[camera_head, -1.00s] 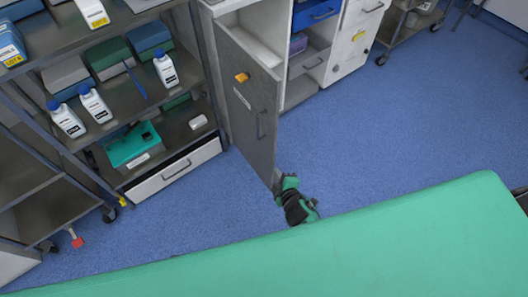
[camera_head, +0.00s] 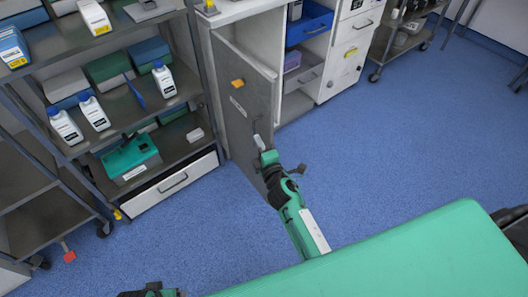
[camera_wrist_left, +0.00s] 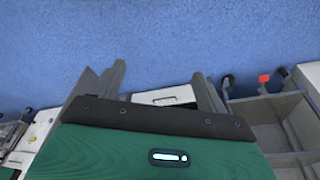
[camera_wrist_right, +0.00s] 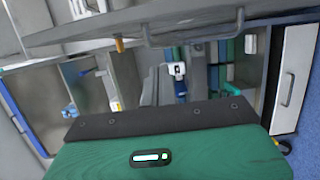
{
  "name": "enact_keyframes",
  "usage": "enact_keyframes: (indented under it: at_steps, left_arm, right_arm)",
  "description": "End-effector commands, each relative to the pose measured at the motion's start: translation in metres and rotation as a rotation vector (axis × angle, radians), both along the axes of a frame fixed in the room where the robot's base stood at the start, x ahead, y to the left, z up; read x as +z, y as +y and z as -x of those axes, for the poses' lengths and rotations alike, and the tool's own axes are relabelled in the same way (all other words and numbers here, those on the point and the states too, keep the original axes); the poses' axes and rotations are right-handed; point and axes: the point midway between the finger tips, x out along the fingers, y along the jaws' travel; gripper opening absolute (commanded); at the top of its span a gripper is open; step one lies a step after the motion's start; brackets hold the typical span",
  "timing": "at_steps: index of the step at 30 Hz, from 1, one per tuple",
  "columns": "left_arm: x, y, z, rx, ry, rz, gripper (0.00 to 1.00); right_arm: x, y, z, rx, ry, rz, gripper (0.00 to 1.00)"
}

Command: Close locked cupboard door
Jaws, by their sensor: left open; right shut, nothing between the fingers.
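The grey cupboard door (camera_head: 232,118) stands open in the head view, swung out from the white cupboard. It carries an orange piece (camera_head: 238,83) and a pale label on its face. My right gripper (camera_head: 259,143) is shut and empty at the door's face, beside the handle; contact cannot be told. In the right wrist view the door (camera_wrist_right: 85,35) spans the top, with its bar handle (camera_wrist_right: 192,42) above the closed fingers (camera_wrist_right: 156,75). My left gripper shows only partly at the bottom of the head view (camera_head: 152,292); its wrist view shows its fingers (camera_wrist_left: 150,88) apart and empty.
A metal shelf rack (camera_head: 178,147) with bottles and boxes stands left of the door. White drawers (camera_head: 345,60) stand right of the cupboard opening. Blue floor (camera_head: 390,140) is clear right of the door.

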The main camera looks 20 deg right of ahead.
Motion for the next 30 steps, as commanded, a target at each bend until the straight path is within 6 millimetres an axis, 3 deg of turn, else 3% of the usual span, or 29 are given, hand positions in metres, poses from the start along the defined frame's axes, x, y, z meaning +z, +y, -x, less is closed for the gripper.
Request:
enact_keyframes:
  at_steps: [6,15,30]
  left_arm:
    - [0.001,0.0,0.0,0.0,-0.001,0.0,0.76]
    - [-0.015,0.001,0.001,0.001,0.016,-0.003,0.76]
    - [-0.016,0.0,-0.002,-0.001,0.013,-0.002,0.76]
  right_arm:
    - [0.001,-0.004,-0.034,-0.002,0.001,0.003,0.0]
    - [0.0,-0.035,-0.042,-0.001,0.0,0.001,0.0]
    - [0.0,-0.039,-0.042,0.003,0.0,0.001,0.0]
